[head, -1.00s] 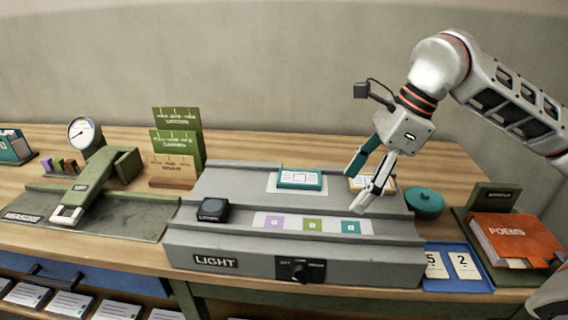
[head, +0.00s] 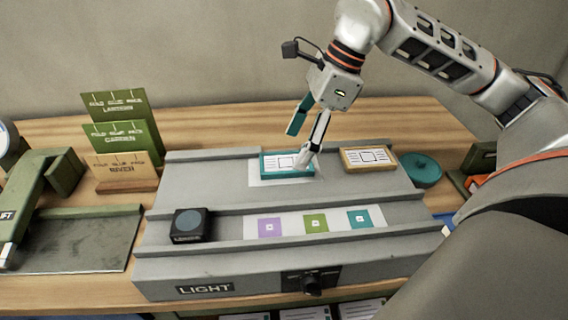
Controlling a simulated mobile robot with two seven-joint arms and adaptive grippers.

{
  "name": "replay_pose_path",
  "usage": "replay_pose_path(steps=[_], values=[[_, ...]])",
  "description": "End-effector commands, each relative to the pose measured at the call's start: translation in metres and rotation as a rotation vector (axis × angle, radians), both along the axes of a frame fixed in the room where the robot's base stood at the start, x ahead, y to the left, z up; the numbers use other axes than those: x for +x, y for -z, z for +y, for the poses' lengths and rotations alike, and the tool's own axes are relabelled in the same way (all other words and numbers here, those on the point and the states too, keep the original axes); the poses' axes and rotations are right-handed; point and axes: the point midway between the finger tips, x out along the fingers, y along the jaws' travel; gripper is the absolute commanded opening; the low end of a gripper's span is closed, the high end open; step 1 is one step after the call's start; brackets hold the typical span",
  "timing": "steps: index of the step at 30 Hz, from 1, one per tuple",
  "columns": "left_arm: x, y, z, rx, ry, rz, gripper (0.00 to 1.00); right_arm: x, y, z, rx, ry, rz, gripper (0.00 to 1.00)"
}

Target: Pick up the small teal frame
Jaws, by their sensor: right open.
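The small teal frame (head: 287,174) lies flat on a white patch on the upper level of the grey light station (head: 212,185). It holds a white card with printed lines and a box. My right gripper (head: 299,146) is open, pointing down at the teal frame. One finger is at the frame's right part, in front of it in the picture; I cannot tell whether it touches. The other finger is above and behind the frame. My left gripper is not in view.
A yellow-brown frame (head: 368,159) lies just right of the teal one. A teal round pot (head: 420,170) stands at the right. A dark block (head: 187,225) and purple, green and teal tiles (head: 358,219) sit on the lower ledge. Green signs (head: 122,142) stand at left.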

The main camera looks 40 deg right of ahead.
Motion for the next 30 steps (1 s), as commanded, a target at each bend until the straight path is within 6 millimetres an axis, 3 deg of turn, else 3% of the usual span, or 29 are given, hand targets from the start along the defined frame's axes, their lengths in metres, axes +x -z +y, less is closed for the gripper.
replay_pose_path(steps=[1,6,14,19,30], values=[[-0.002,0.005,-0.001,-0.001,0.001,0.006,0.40,0.002,0.012,0.003,0.000,-0.002,0.009,0.68],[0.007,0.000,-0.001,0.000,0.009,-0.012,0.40,0.007,0.033,0.011,0.000,-0.002,0.009,0.68],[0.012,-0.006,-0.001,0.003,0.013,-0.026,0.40,0.008,0.034,0.012,0.000,0.001,0.002,0.68],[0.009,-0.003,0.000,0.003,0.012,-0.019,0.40,0.008,0.034,0.012,0.000,0.001,0.002,0.27],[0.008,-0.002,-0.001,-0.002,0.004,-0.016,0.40,0.008,0.032,0.012,0.000,0.001,0.002,0.26]])
